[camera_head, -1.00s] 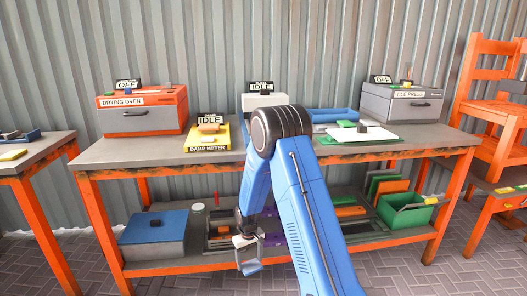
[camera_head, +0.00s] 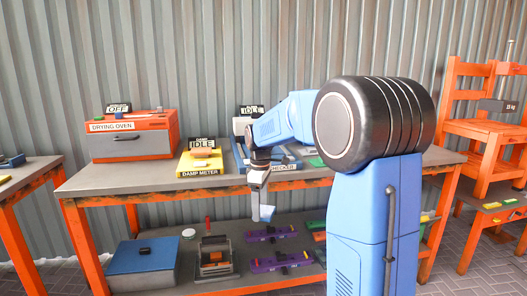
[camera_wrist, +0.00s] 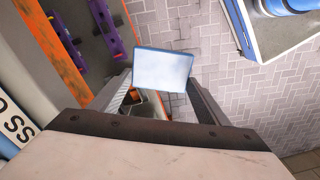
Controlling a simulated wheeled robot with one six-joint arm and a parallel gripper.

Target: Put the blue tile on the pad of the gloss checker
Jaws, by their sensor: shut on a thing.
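My gripper (camera_head: 261,203) is shut on a pale blue tile (camera_head: 266,213), in front of the bench's front edge and below the bench top. In the wrist view the tile (camera_wrist: 163,70) sticks out between the fingertips over the floor. The gloss checker (camera_head: 283,168) stands on the bench behind and above the gripper. Its blue body and the end of its label show; my arm hides much of it, and I cannot make out its pad. In the wrist view part of its label (camera_wrist: 14,118) shows at the lower left edge.
The bench (camera_head: 110,180) has an orange front rail near the tile. A yellow damp meter (camera_head: 200,161) and an orange drying oven (camera_head: 133,137) stand to the left. The lower shelf holds a blue box (camera_head: 145,265) and purple holders (camera_head: 280,262). Bare bench top lies front left.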

